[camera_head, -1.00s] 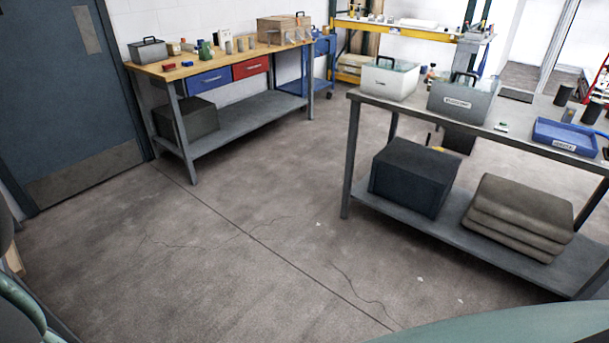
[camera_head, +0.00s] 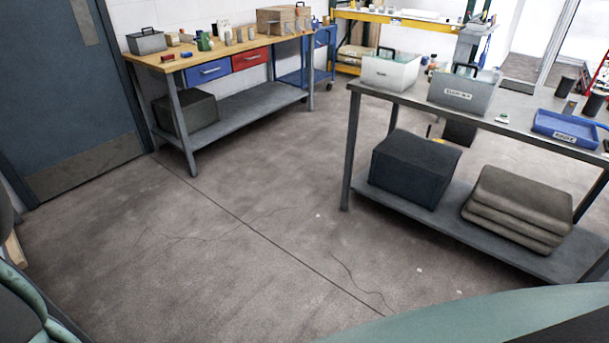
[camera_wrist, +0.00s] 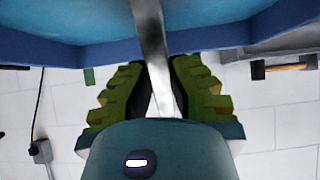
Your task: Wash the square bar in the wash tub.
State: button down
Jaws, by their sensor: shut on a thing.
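In the wrist view my gripper (camera_wrist: 160,88), with yellow-green stepped fingers, is shut on a narrow silvery bar (camera_wrist: 150,30). The bar runs from between the fingers up across the picture; its far end is out of frame. My gripper and the bar do not show in the head view. On the right bench in the head view stand a whitish tub (camera_head: 388,74) with a dark handle and a grey labelled tub (camera_head: 455,97) with a dark handle. I cannot read the labels well enough to tell which is the wash tub.
The right bench (camera_head: 400,97) also holds a blue tray (camera_head: 565,142) and dark cups. A dark box (camera_head: 410,175) and stacked grey sacks (camera_head: 515,210) are on its shelf. A wooden-topped bench (camera_head: 175,62) stands by the back wall. The floor between is clear.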

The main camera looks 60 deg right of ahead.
jog(key=shift+f+b, duration=0.4)
jog(key=shift+b, duration=0.05)
jog(key=shift+r, duration=0.5)
notch_tip(320, 180, up, 13)
jog(key=p, duration=0.7)
jog(key=shift+p, duration=0.3)
